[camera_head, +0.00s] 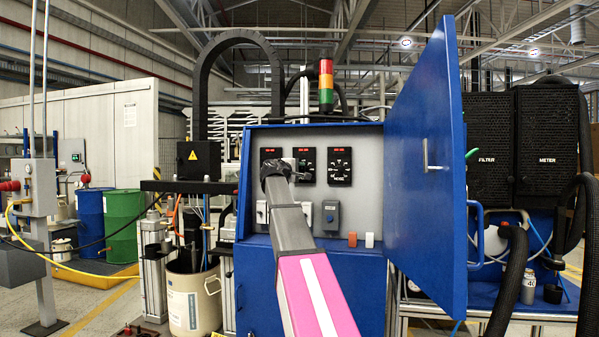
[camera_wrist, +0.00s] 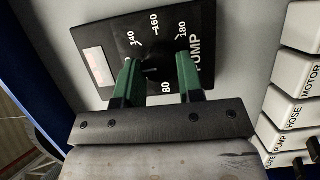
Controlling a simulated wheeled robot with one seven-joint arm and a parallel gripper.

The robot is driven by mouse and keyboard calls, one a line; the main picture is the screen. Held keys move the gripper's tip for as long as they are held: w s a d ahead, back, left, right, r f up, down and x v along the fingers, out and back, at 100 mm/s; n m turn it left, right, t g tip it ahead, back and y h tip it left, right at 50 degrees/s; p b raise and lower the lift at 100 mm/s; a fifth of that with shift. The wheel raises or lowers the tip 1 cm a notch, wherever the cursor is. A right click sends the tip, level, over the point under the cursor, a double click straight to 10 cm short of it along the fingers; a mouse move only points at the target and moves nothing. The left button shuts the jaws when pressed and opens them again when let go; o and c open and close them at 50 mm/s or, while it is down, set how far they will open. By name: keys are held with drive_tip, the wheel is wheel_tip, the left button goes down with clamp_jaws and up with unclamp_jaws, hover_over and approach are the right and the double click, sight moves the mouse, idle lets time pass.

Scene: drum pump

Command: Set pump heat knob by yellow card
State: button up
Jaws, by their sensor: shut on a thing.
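The pump heat dial is a black plate marked PUMP (camera_wrist: 112,38) with white numbers in the wrist view; 80, 140, 160 and 180 can be read. My gripper (camera_wrist: 158,72) has its two green fingers shut on the dark pump knob at the middle of this plate. The knob is mostly hidden between the fingers, and its exact setting cannot be read. In the head view my gripper (camera_head: 277,168) covers part of the leftmost of three black dials on the grey panel (camera_head: 373,190). I see no yellow card in either view.
White labelled blocks (camera_wrist: 296,100) reading MOTOR, HOSE and PUMP stand beside the dial. Two other dials (camera_head: 306,165) (camera_head: 340,166) are to the right. An open blue door (camera_head: 425,170) stands to the right of the panel. Small orange (camera_head: 352,240) and white (camera_head: 370,240) pieces sit on its ledge.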

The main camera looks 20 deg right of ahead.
drive_tip(key=o, duration=0.9)
drive_tip(key=shift+s, duration=0.1)
drive_tip(key=v, duration=1)
drive_tip(key=shift+s+a+f, duration=0.1)
drive_tip(key=shift+s+a, duration=0.05)
drive_tip(key=shift+a, duration=0.15)
